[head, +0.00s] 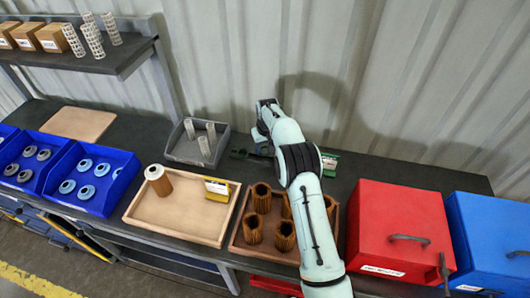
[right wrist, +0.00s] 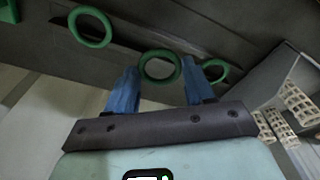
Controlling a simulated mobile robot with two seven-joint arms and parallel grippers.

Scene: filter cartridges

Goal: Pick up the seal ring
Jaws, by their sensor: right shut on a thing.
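My right gripper (right wrist: 160,72) has its two blue fingers on either side of a green seal ring (right wrist: 158,82) and is shut on it in the right wrist view. A second green ring (right wrist: 95,44) shows to the upper left, and a third green ring (right wrist: 222,66) is just right of the right finger. In the head view my right arm reaches to the back of the bench, and the hand hides most of what is under it. Green parts (head: 240,153) show beside it there. My left gripper is out of view.
A grey bin (head: 180,152) with white mesh tubes stands just left of the right hand. In front are a light wooden tray (head: 170,228) and a darker tray (head: 262,253) with brown pleated cartridges. Red (head: 400,225) and blue (head: 490,240) boxes stand right. The wall is close behind.

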